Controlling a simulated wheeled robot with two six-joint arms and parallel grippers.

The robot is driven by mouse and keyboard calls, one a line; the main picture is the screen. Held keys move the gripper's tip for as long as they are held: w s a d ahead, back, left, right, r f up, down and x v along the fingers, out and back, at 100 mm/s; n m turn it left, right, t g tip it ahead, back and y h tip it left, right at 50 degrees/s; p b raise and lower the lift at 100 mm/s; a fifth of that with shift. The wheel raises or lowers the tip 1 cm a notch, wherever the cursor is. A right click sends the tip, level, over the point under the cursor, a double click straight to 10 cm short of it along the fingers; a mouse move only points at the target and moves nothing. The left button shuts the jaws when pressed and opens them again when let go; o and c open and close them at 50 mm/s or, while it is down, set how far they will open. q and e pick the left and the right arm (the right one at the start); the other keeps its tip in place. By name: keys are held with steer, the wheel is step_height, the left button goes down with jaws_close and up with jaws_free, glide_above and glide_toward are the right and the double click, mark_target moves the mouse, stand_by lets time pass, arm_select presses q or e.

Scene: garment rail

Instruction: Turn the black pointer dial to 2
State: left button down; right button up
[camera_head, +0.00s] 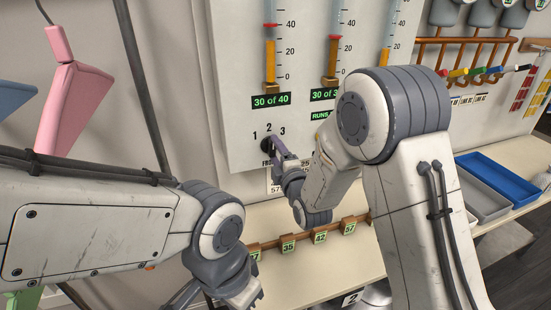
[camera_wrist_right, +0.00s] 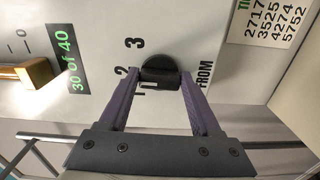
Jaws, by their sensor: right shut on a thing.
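The black pointer dial (camera_head: 267,145) is on the white panel, below the printed numbers 1, 2 and 3. It also shows as a dark round knob with a raised grip bar in the right wrist view (camera_wrist_right: 158,66). My right gripper (camera_head: 274,147) is at the dial, and its two purple fingers (camera_wrist_right: 160,78) are shut on the grip bar from both sides. The tip of the pointer is too hidden to tell which number it points at. My left gripper (camera_head: 228,297) hangs low at the bottom of the head view, away from the panel, its fingers partly cut off.
Above the dial are tall gauges and a green "30 of 40" display (camera_head: 271,100). A ledge with a numbered wooden rail (camera_head: 303,239) runs below the panel. A blue tray (camera_head: 497,178) lies at the right.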

arm_select(q)
steer(key=shift+f, duration=0.25)
stand_by(0.3)
arm_select(e)
steer(key=o, duration=1.4)
